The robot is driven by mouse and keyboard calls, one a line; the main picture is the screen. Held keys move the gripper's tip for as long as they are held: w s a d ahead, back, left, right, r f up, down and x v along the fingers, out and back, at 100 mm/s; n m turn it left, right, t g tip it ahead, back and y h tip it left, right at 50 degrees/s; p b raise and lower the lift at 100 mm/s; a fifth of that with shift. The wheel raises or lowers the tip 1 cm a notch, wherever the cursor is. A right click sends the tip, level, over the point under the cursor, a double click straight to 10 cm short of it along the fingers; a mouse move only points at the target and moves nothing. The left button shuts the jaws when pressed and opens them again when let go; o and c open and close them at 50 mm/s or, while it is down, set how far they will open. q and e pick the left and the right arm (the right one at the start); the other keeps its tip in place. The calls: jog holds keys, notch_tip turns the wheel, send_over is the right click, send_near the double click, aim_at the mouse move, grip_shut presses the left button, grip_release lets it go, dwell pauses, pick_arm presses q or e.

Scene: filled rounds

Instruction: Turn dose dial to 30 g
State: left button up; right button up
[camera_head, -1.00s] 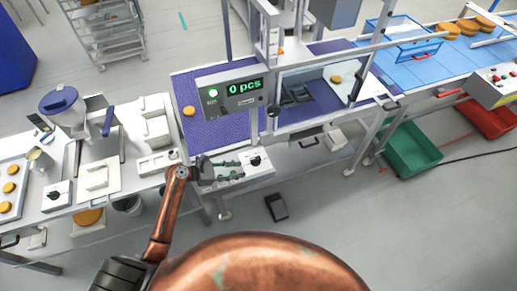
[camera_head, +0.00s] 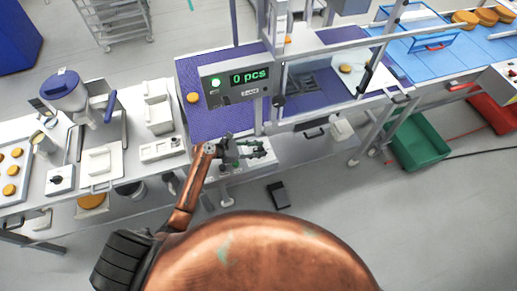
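My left gripper (camera_head: 262,149) is over a white control box (camera_head: 237,172) at the front edge of the conveyor bench. Its green-tipped fingers look apart. They cover the place where the box's black dial showed earlier, so the dial and its setting are hidden. I cannot tell whether the fingers touch it. A second white box with a black dial (camera_head: 57,180) stands on the left bench, near the blue-lidded hopper (camera_head: 66,92). Any scale marks are too small to read. My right gripper is not in view.
A grey display (camera_head: 236,88) reads "0 pcs" above the purple belt (camera_head: 215,123). A yellow round (camera_head: 193,98) lies on that belt. A tray of yellow rounds (camera_head: 22,154) is at far left. A green crate (camera_head: 418,142) stands on the floor at right.

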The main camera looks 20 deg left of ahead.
pick_arm(q)
jog(key=shift+c, duration=0.8)
jog(key=c, duration=0.5)
grip_shut()
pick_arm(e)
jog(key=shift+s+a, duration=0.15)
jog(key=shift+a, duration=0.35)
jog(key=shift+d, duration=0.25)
